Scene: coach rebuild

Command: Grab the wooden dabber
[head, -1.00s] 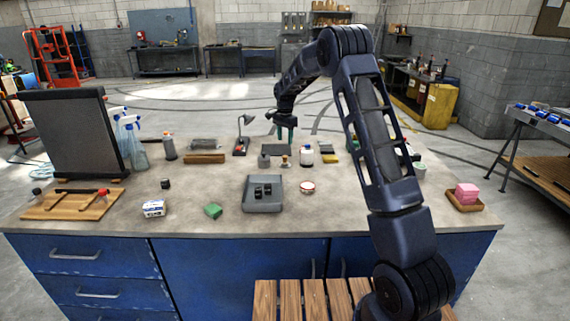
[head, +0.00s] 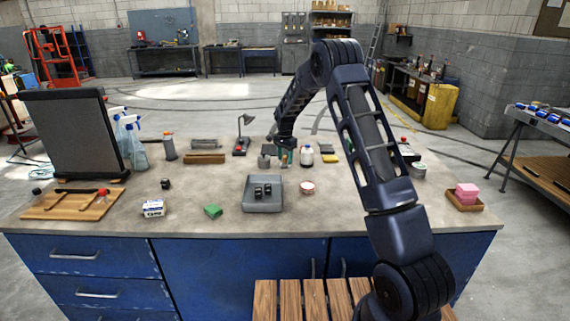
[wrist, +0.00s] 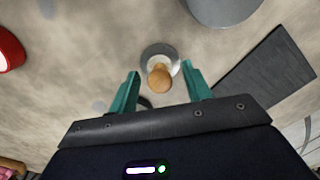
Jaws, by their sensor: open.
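The wooden dabber (wrist: 159,77) stands on the table in the wrist view. It has a round tan wooden knob above a pale round base with a grey rim. My gripper (wrist: 161,69) is open, with a teal finger on either side of the knob; the knob shows between the fingertips, and I see no contact. In the head view my gripper (head: 284,158) is low over the table among the small items, and the dabber is mostly hidden behind or beside it there.
In the wrist view a grey round object (wrist: 224,8) stands close above the dabber, and a dark flat slab (wrist: 265,72) lies to the right. A white bottle (head: 307,160) stands right of my gripper in the head view. A grey tray (head: 263,206) sits nearer the front.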

